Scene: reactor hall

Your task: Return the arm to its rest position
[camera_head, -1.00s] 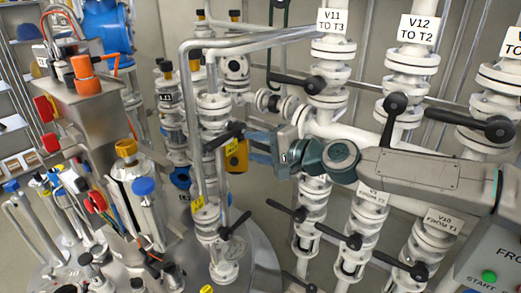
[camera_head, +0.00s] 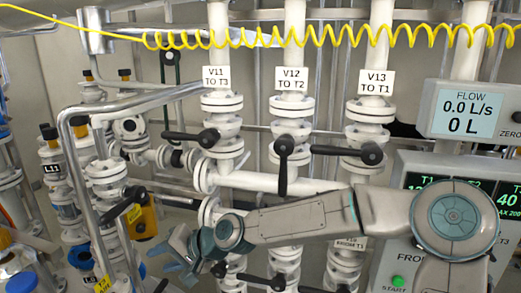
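My arm reaches leftward across the lower middle of the head view, in front of the valve pipes. My gripper (camera_head: 172,258) is at its left end, low in the picture. Its blue-grey fingers point left and downward, and I see nothing held in them. The gap between the fingertips is too small and unclear to tell whether they are open. The gripper is right of and below a yellow box (camera_head: 146,218) on the pipework, and appears apart from it.
Valve columns labelled V11 (camera_head: 216,78), V12 (camera_head: 291,80) and V13 (camera_head: 376,83) stand behind my arm, with black levers sticking out. A coiled yellow hose (camera_head: 330,35) hangs across the top. A flow display (camera_head: 468,108) and control panel (camera_head: 415,170) are at right.

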